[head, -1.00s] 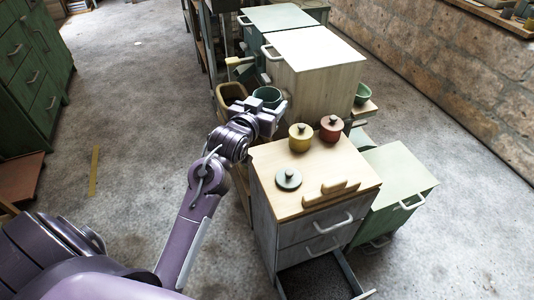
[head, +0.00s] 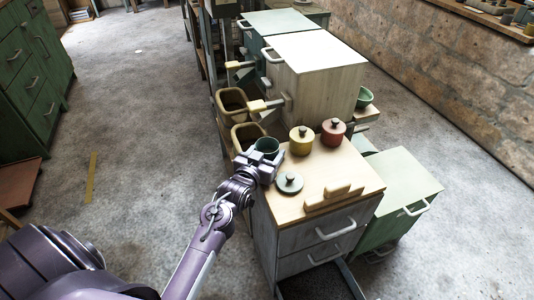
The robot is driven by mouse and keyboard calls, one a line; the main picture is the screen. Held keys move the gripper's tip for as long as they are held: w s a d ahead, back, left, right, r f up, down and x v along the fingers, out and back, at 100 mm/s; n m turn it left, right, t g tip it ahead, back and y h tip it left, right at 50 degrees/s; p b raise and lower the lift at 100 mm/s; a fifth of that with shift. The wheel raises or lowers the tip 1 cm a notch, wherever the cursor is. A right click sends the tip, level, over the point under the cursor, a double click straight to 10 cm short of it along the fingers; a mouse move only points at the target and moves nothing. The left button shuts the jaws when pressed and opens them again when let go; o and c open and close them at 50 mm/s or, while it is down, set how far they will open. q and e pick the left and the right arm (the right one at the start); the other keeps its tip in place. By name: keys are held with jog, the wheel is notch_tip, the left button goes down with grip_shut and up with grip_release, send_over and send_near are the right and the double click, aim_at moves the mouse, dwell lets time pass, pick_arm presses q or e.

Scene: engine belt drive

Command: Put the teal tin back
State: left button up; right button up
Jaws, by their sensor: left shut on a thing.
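The teal tin (head: 267,146) is open at the top and upright, at the back left corner of the wooden cabinet top (head: 335,165). My left gripper (head: 261,162) is shut on its near side. I cannot tell whether the tin touches the top, and its lower part is hidden by the gripper. A grey-teal lid with a dark knob (head: 290,182) lies on the top, just in front and to the right of the gripper. My right gripper is not in view.
A yellow lidded tin (head: 301,140) and a red lidded tin (head: 333,131) stand along the back of the top. A wooden block with raised parts (head: 333,199) lies near the front edge. Tan bins (head: 247,133) and a handle (head: 268,105) are behind the tin.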

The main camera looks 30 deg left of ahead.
pick_arm(q)
jog(key=o, duration=1.1)
jog(key=shift+o, duration=0.2)
jog(key=shift+s, duration=0.15)
jog(key=s+r+p, duration=0.1)
jog(key=s+r, duration=0.1)
jog(key=s, duration=0.9)
jog(key=shift+s+d+p, duration=0.25)
jog(key=shift+d+p, duration=0.1)
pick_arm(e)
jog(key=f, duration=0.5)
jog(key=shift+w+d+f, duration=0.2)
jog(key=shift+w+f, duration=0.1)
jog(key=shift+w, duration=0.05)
pick_arm(q)
jog(key=shift+f, duration=0.1)
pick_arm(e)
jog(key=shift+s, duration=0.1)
